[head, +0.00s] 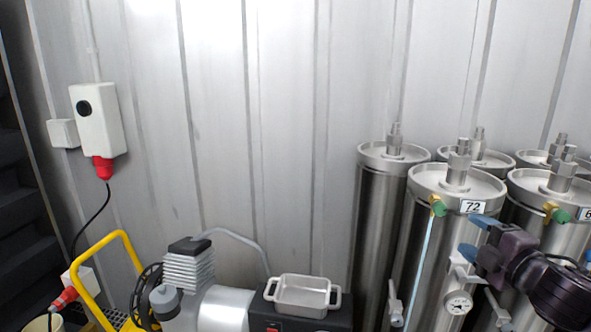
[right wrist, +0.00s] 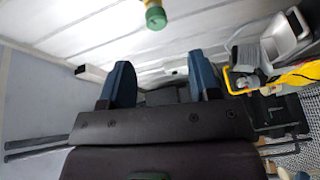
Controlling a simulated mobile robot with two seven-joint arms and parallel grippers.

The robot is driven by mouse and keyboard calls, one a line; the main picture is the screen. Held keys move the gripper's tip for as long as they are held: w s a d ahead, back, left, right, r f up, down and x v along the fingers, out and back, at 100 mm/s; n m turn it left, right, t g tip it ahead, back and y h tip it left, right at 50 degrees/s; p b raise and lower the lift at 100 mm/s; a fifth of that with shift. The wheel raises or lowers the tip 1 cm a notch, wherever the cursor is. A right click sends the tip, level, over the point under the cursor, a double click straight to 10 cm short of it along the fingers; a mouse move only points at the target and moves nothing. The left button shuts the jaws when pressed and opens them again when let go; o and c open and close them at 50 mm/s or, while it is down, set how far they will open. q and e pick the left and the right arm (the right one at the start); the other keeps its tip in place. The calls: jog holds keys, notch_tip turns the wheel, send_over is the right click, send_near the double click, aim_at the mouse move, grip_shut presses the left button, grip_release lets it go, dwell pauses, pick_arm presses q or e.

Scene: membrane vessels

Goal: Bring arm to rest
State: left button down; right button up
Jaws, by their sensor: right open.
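My right gripper (head: 476,240) comes in from the right in the head view, in front of the steel membrane vessels. Its two blue fingers stand apart in the right wrist view (right wrist: 160,84), with nothing between them. In the head view it is close to the vessel labelled 72 (head: 424,270) and a pressure gauge (head: 458,303); whether it touches anything I cannot tell. A green valve with a brass fitting (head: 438,206) sits on that vessel, with a light blue tube hanging from it. A green and brass piece (right wrist: 155,15) shows beyond the fingers in the wrist view. My left gripper is not in view.
Several upright vessels fill the right side. A compressor (head: 220,308) with a yellow handle (head: 100,255) stands lower left, and a metal tray (head: 302,291) rests on a black box. A white socket box (head: 98,120) with a red plug hangs on the corrugated wall (head: 280,120).

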jog(key=s+a+f+m+g+h+b, duration=0.15)
jog(key=f+m, duration=0.25)
jog(key=f, duration=0.4)
jog(key=s+f+m, duration=0.3)
jog(key=f+m, duration=0.1)
jog(key=f, duration=0.5)
jog(key=s+a+f+m+g, duration=0.1)
jog(key=s+f+m, duration=0.2)
jog(key=f, duration=0.5)
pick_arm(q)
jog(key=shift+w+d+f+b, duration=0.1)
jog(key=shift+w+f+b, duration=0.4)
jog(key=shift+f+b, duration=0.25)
pick_arm(e)
jog(key=s+a+f+m+g+h, duration=0.2)
jog(key=s+f+m, duration=0.4)
jog(key=s+f, duration=0.9)
jog(key=shift+s+a+f+m+g, duration=0.25)
jog(key=shift+a+f+m+g, duration=0.25)
jog(key=shift+a, duration=0.6)
